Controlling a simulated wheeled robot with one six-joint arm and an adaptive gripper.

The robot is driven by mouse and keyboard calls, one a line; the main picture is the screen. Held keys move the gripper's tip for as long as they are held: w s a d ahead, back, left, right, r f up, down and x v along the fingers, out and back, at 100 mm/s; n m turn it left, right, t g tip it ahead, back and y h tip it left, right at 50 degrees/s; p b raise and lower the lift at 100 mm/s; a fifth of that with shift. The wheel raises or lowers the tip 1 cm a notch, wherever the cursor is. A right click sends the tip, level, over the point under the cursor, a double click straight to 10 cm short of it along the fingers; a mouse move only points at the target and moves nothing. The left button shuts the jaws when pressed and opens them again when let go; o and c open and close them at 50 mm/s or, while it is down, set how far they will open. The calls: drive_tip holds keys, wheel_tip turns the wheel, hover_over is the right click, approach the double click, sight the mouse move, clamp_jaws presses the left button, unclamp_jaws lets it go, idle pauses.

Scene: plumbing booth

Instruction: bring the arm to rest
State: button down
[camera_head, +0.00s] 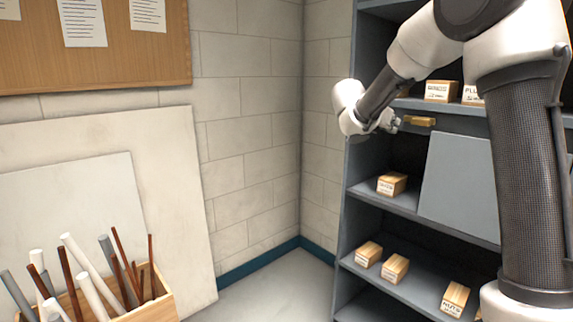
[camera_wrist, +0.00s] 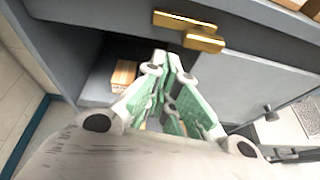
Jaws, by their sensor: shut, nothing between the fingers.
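My arm reaches in from the upper right of the head view, in front of a grey shelf unit (camera_head: 352,180). My gripper (camera_head: 395,124) is at the unit's left part, close to a brass fitting (camera_head: 419,121) on the shelf edge. In the wrist view my gripper (camera_wrist: 172,58) shows its green-sided fingers with the tips together and nothing between them. The brass fitting (camera_wrist: 188,29) lies just beyond the fingertips there. I cannot tell from these views whether the fingers touch it.
A grey panel (camera_head: 458,184) covers part of the unit. Small labelled wooden boxes stand on the shelves, one (camera_head: 391,184) below my gripper. A wooden crate (camera_head: 158,308) of pipes stands at lower left. The floor (camera_head: 268,290) between is clear.

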drive_tip(key=s+d+f+m+g+y, duration=0.1)
drive_tip(key=s+f+m+g, duration=0.1)
drive_tip(key=s+f+m, duration=0.3)
drive_tip(key=s+d+f+m+g+y, duration=0.1)
drive_tip(key=s+m+g+y, duration=0.1)
drive_tip(key=s+m, duration=0.35)
drive_tip(key=s+d+f+m+g+y, duration=0.1)
drive_tip(key=s+f+m+g, duration=0.2)
drive_tip(key=s, duration=0.5)
drive_tip(key=s+a+m+t+y, duration=0.1)
drive_tip(key=s+a+m+y, duration=0.1)
drive_tip(key=s, duration=0.6)
drive_tip(key=s+a+m+t+y, duration=0.1)
drive_tip(key=s+a+m+y, duration=0.1)
drive_tip(key=s+m, duration=0.3)
drive_tip(key=s+a+m+t+y, duration=0.1)
drive_tip(key=s+a+m+y, duration=0.1)
drive_tip(key=s, duration=0.8)
drive_tip(key=shift+s+a+f+m+t+y, duration=0.15)
drive_tip(key=shift+s+a+m+t+y, duration=0.2)
drive_tip(key=shift+m+y, duration=0.45)
drive_tip(key=c, duration=2.2)
unclamp_jaws()
